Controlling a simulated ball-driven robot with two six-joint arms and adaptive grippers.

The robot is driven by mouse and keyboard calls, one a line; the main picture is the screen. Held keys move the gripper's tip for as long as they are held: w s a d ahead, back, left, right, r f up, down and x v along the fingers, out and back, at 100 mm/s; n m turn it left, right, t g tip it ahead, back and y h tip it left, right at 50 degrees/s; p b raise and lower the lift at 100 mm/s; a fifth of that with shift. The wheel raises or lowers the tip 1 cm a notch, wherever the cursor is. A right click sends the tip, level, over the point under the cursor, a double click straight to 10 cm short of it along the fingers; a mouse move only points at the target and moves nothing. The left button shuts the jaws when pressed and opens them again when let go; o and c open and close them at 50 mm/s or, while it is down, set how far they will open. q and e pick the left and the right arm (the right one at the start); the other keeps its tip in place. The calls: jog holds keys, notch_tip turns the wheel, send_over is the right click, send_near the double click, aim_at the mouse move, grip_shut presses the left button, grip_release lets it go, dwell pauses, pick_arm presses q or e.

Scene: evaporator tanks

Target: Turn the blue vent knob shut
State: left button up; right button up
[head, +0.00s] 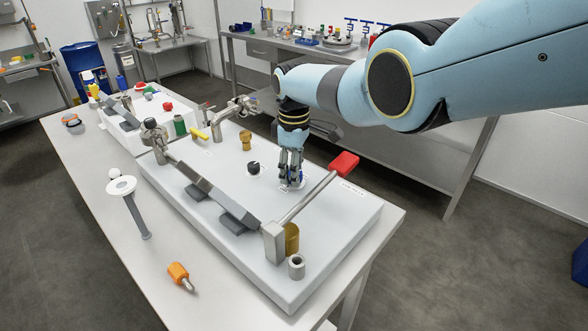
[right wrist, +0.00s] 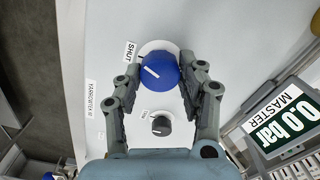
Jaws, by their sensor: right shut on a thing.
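The blue vent knob (right wrist: 160,72) sits on a round white plate, between the two fingers of my right gripper (right wrist: 162,80) in the right wrist view. The fingers are closed on its sides. A white line on the knob slants up and left, roughly toward the "SHUT" label (right wrist: 130,52). In the head view my right gripper (head: 291,182) points straight down onto the white panel (head: 345,215), and its fingers mostly hide the knob. My left gripper is in neither view.
A small black knob (head: 254,168) stands close beside the gripper. A lever with a red grip (head: 344,163) rises to the right. A brass fitting (head: 246,140) is behind. A "MASTER 0.0 bar" display (right wrist: 283,118) is at right in the wrist view. An orange-handled tool (head: 180,274) lies on the table.

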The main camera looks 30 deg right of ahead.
jog(key=shift+n, duration=2.2)
jog(key=o, duration=1.2)
notch_tip(320, 180, up, 12)
jog(key=shift+f, duration=0.1)
